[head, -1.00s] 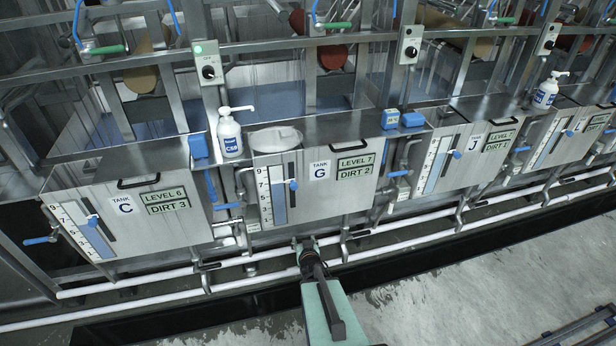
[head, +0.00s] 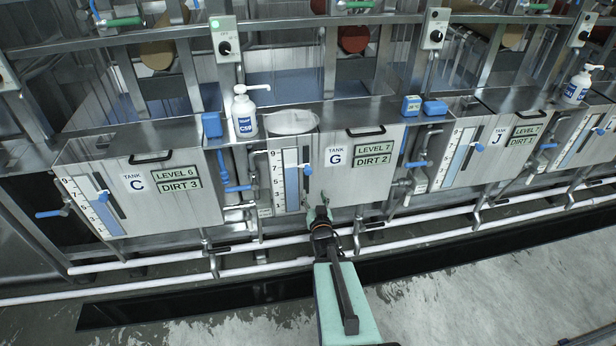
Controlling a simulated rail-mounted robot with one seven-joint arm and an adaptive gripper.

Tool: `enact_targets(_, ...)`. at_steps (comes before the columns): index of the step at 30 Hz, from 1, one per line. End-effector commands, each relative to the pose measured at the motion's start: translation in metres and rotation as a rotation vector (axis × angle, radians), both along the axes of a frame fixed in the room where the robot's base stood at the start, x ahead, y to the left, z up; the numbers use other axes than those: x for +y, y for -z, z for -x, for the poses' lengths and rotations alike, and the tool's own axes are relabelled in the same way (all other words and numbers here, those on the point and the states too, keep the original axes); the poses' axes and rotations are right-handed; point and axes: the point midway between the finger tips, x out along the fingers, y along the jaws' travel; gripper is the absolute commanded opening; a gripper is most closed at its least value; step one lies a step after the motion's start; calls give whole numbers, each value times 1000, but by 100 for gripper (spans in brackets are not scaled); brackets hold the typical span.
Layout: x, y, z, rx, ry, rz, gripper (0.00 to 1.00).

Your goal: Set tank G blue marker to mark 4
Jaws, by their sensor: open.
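Tank G (head: 355,193) is a steel box front labelled LEVEL 7, DIRT 2. On its left side is a numbered white scale (head: 277,186) beside a blue level column. To the right of the column is a dark vertical slot with a small blue marker (head: 308,170), high on the slot and roughly level with mark 7. My gripper (head: 319,208) is open and empty in front of the lower part of tank G, below the marker and apart from it. The fingertips are small in view, and the slot's lower end is hard to make out near them.
Tank C (head: 145,205) is to the left and tank J (head: 500,140) to the right, each with a similar marker. A CSB pump bottle (head: 245,115) and a white bowl (head: 291,121) stand on the ledge. White pipes (head: 420,225) and blue-handled valves run around and below the tanks.

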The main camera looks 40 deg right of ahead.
Motion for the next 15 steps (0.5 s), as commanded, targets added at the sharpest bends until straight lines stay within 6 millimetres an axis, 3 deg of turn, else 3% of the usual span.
enact_targets(15, -20, 6, -35, -1, -1, 2, 58)
